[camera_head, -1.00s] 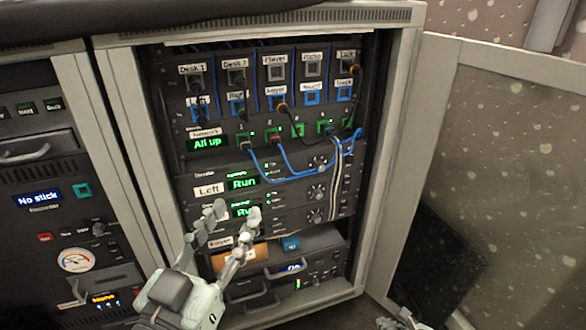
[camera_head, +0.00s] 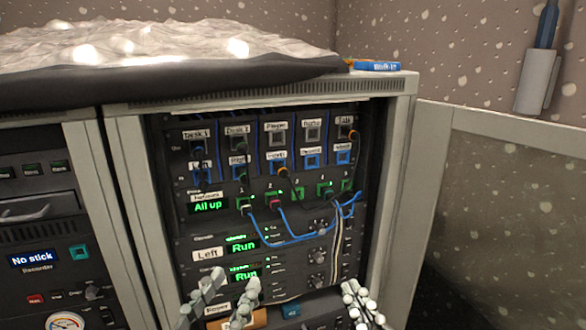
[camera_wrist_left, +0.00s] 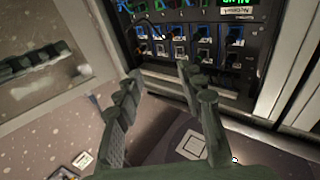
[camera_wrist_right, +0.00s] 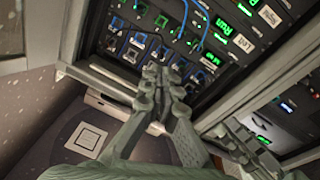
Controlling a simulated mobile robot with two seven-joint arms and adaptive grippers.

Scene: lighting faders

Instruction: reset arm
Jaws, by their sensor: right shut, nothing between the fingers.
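My left gripper (camera_head: 226,297) is in front of the lower part of the open rack, its two fingers spread and nothing between them. In the left wrist view its fingers (camera_wrist_left: 163,95) are also apart, with the rack behind. My right gripper (camera_head: 360,302) is in front of the rack's lower right side. Its fingers (camera_wrist_right: 163,92) are together in the right wrist view, with nothing held. The rack (camera_head: 408,150) carries a patch panel (camera_head: 262,190) with blue and dark cables, and units reading "All up" and "Run". The lower rack units are partly hidden by my grippers.
A second rack at left has a "No stick" display (camera_head: 35,257). The open rack door (camera_head: 500,200) stands at right. A blue labelled object (camera_head: 377,66) lies on the rack top.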

